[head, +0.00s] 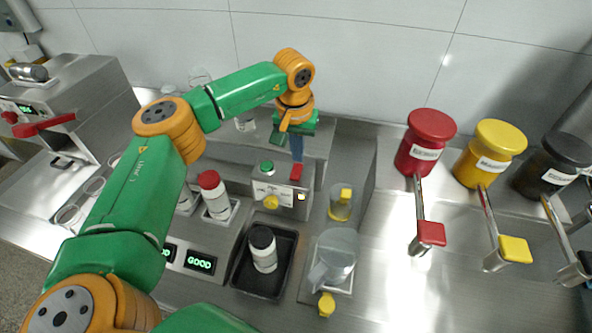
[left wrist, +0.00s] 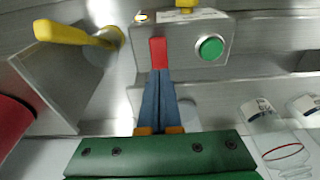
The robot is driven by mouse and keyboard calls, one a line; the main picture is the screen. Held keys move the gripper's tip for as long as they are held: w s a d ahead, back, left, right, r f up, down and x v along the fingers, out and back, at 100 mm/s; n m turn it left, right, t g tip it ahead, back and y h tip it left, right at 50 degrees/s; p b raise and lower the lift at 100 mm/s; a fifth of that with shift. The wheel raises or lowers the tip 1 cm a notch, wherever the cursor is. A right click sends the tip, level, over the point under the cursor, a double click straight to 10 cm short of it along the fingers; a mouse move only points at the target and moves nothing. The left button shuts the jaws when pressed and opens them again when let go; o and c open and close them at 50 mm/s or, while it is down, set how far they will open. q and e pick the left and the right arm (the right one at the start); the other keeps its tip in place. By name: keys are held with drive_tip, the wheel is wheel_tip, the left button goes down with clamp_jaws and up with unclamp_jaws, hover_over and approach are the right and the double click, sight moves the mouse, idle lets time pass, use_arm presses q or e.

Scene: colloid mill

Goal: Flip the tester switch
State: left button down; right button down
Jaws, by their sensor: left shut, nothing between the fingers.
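My right gripper is not in view.
A black tray (head: 286,273) with a black-capped bottle (head: 263,250) lies before the tester. A red-capped bottle (head: 214,195) stands left of it. A clear jug (head: 333,258) and red, yellow and black dispensers stand right. A green "GOOD" display (head: 200,263) is at front left.

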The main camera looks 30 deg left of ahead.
sight(297, 168)
use_arm(q)
drive_tip(key=shift+f+b, duration=0.75)
drive_tip(key=shift+f, duration=0.5)
idle(0.6)
wheel_tip(297, 168, up, 7)
drive_tip(key=p, duration=0.6)
drive_tip(key=shift+s, duration=0.1)
